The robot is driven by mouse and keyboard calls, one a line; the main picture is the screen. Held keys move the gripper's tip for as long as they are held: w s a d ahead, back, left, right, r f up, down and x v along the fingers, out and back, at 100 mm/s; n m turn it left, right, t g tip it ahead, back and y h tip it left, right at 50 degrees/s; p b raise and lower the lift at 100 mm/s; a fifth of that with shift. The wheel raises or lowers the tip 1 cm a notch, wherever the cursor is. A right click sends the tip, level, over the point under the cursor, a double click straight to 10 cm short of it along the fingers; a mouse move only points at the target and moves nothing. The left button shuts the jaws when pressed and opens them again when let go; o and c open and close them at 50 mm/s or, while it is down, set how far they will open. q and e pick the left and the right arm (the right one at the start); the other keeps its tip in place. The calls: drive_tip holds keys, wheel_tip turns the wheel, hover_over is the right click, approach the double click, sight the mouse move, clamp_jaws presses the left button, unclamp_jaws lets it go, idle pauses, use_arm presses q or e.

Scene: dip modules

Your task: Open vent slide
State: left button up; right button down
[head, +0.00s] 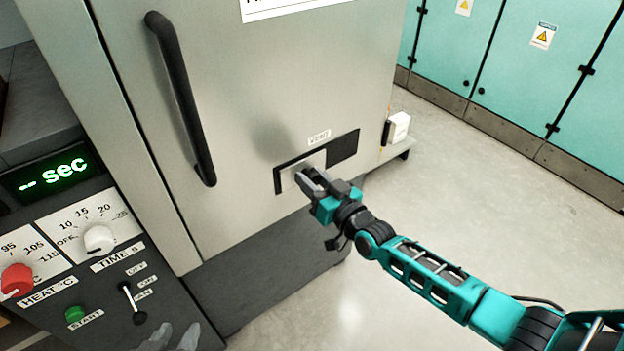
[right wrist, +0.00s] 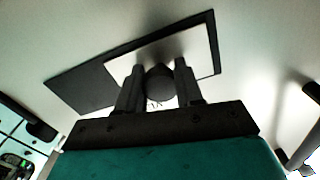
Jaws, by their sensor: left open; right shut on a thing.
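The vent slide (head: 291,175) is a pale plate in a black slot (head: 344,147) on the cabinet's front, below a "VENT" label. The plate covers the left part of the slot; the right part is dark. My right gripper (head: 311,178) is at the plate. In the right wrist view, its fingers (right wrist: 159,88) stand on both sides of a dark round knob (right wrist: 160,78) on the plate (right wrist: 203,52) and are shut on it. In the head view, the fingers hide part of the plate and the knob.
A black door handle (head: 182,100) is at the upper left of the cabinet (head: 240,90). A control panel with a red knob (head: 17,280), a white knob (head: 99,239) and a switch (head: 132,303) is at lower left. A small white box (head: 398,127) is right of the slot. The floor (head: 480,190) at right is clear.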

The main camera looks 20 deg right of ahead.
drive_tip(key=w+d+b, duration=0.1)
drive_tip(key=d, duration=0.2)
drive_tip(key=w+d+b, duration=0.1)
drive_tip(key=d+b, duration=0.1)
drive_tip(key=d, duration=0.1)
drive_tip(key=w+d+b, duration=0.1)
drive_tip(key=d+b, duration=0.1)
drive_tip(key=d, duration=0.1)
drive_tip(key=shift+w+d+f, duration=0.15)
drive_tip(key=shift+w+f, duration=0.05)
drive_tip(key=shift+d+r, duration=0.2)
drive_tip(key=shift+d, duration=0.05)
drive_tip(key=c, duration=0.7)
unclamp_jaws()
drive_tip(key=shift+w, duration=0.1)
drive_tip(key=shift+c, duration=0.2)
drive_tip(key=shift+s, duration=0.3)
drive_tip(key=p+v, duration=0.3)
drive_tip(key=v, duration=0.9)
drive_tip(key=shift+s, duration=0.15)
drive_tip(key=shift+d, duration=0.15)
